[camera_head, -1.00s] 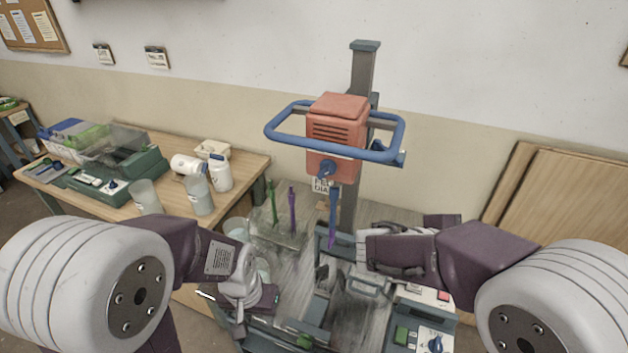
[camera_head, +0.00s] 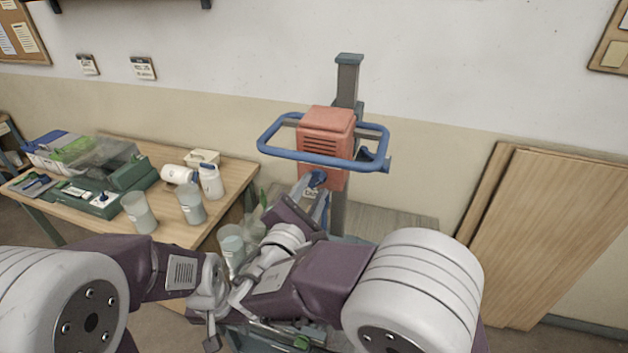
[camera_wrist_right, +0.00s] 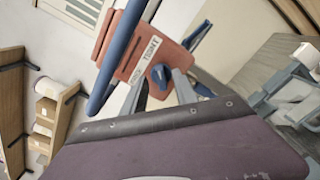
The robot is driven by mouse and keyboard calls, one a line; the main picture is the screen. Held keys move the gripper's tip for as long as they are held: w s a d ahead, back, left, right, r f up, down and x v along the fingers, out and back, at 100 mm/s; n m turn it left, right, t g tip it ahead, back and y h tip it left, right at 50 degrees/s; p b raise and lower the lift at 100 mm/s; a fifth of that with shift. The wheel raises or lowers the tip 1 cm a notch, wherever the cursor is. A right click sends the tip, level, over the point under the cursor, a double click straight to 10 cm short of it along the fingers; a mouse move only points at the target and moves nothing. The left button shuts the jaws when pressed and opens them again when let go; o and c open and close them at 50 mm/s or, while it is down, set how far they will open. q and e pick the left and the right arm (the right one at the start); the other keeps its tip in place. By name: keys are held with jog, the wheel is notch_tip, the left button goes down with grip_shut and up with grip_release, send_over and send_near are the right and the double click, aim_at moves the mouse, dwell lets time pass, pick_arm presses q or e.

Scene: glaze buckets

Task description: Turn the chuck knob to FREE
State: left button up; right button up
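The orange-red mixer head (camera_head: 326,135) stands on a grey column, with a blue ring handle (camera_head: 300,157) around it. The blue chuck knob (camera_head: 317,178) is low on its front. My right gripper (camera_head: 312,196) is just below the knob. Its grey fingers (camera_wrist_right: 160,92) are spread apart, one toward each side of the knob; contact cannot be made out. My left gripper (camera_head: 212,338) is low, left of the mixer, and its fingers are mostly hidden.
A wooden table (camera_head: 180,232) at left carries cups, white bottles and a green case (camera_head: 98,200). A clear cup (camera_head: 232,246) stands near my right forearm. Wooden boards (camera_head: 545,235) lean on the wall at right. My right arm hides much of the mixer's base.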

jog(key=shift+x, duration=1)
jog(key=shift+s, duration=0.1)
jog(key=shift+c, duration=0.3)
grip_shut()
